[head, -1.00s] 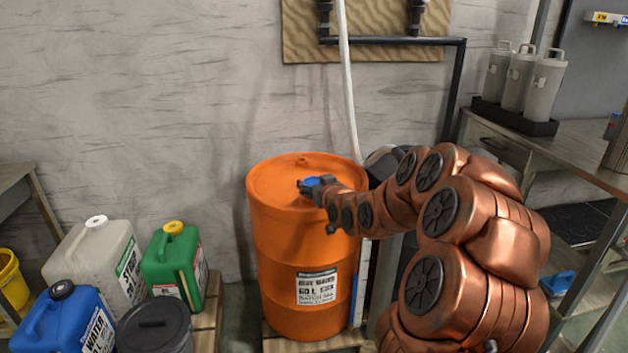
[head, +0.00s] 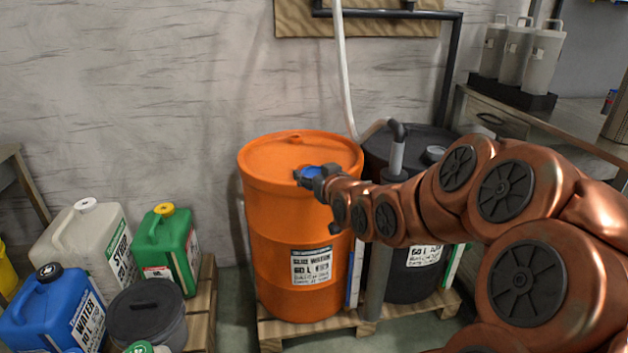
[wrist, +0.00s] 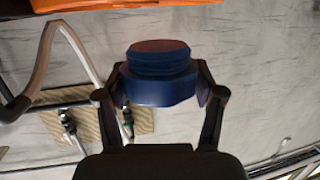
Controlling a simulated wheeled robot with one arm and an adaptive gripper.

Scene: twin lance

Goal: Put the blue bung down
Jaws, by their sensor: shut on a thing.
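The blue bung (wrist: 160,78) is between the two fingers of my gripper (wrist: 162,92) in the wrist view, its threaded end pointing away from the palm. My gripper (head: 309,176) is shut on it. In the head view the blue bung (head: 311,172) shows as a small blue patch in the fingers, over the right part of the orange drum's top (head: 275,155). I cannot tell whether the bung touches the drum top or is a little above it.
A black drum (head: 410,275) with a pipe in its top stands right of the orange drum on a wooden pallet (head: 340,325). Blue (head: 55,310), white (head: 85,240) and green (head: 165,250) jugs and a dark bucket (head: 150,315) stand at left. A bench (head: 540,125) is at right.

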